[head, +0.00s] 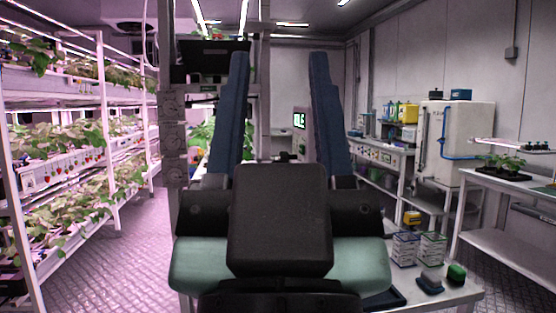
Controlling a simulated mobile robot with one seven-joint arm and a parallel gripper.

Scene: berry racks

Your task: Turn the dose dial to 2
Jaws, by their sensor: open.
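My gripper (279,58) fills the middle of the head view, its two blue fingers pointing up and away. The fingers are wide apart with nothing held between them. I cannot pick out a dose dial for certain. Several grey boxes with round faces (172,139) are stacked on a post just left of the left finger; their markings are too small to read. A pale unit with a lit green screen (299,121) stands farther back, seen between the fingers. My gripper and wrist hide much of the middle of the view.
Plant racks with strawberries (75,140) line the left side. A low table (455,292) at front right holds cartons (404,250) and a green-topped item (456,274). A white tank (455,140) and shelves stand right. Patterned floor (125,250) is clear at left.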

